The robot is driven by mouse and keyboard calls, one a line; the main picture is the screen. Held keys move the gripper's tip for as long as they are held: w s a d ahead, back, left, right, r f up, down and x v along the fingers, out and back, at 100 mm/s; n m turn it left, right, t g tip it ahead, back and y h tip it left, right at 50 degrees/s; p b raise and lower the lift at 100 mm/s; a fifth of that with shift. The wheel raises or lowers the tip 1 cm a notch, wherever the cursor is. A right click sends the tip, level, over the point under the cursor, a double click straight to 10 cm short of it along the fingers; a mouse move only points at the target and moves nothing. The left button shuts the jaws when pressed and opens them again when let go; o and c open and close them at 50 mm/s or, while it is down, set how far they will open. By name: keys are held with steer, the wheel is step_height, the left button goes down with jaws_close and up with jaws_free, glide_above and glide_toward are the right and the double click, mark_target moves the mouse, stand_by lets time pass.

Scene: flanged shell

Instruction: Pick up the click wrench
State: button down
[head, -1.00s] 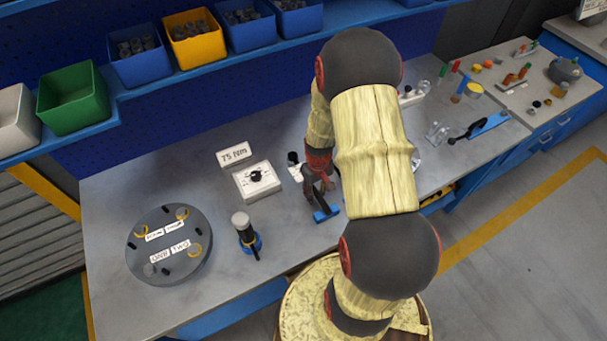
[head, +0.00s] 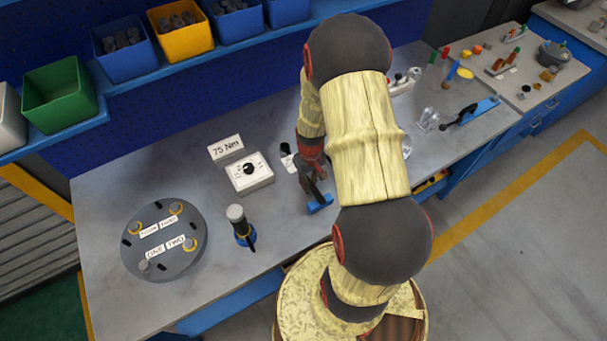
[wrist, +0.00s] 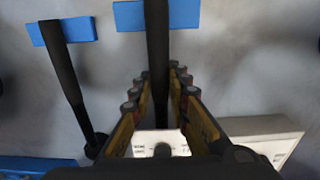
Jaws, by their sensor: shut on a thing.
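The click wrench (wrist: 157,50) is a dark bar tool that runs between my fingers in the wrist view. My gripper (wrist: 160,75) is shut on it. The wrench crosses a blue block (wrist: 185,15) at the top of that view. In the head view my gripper (head: 312,182) is low over the bench, with the blue block (head: 320,204) just in front of it. My arm and fingers hide most of the wrench there. I cannot tell whether the wrench is clear of its block.
A similar dark tool (wrist: 66,85) lies on another blue block, left in the wrist view. A white dial box (head: 249,172), a grey-capped tool (head: 240,226) and a grey flanged disc (head: 165,258) stand left of my gripper. Bench front (head: 200,290) is clear.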

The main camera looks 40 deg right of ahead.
steer(key=shift+w+r, duration=0.1)
steer(key=shift+r, duration=0.3)
step_height(320, 180, up, 3)
steer(key=shift+f+p, duration=0.2)
steer(key=shift+p, duration=0.15)
steer(key=s+r, duration=0.1)
steer(key=r, duration=0.1)
steer(key=s+r, duration=0.2)
steer(key=s+a+r+p, duration=0.1)
steer(key=s+r, duration=0.1)
steer(key=shift+s+r, duration=0.15)
steer(key=s+a+r+p, duration=0.1)
steer(key=s+a+r, duration=0.1)
steer(key=s, duration=0.6)
steer(key=shift+s+r, duration=0.25)
steer(key=shift+r, duration=0.4)
steer(key=shift+a, duration=0.1)
steer(key=c, duration=2.3)
jaws_free()
jaws_close()
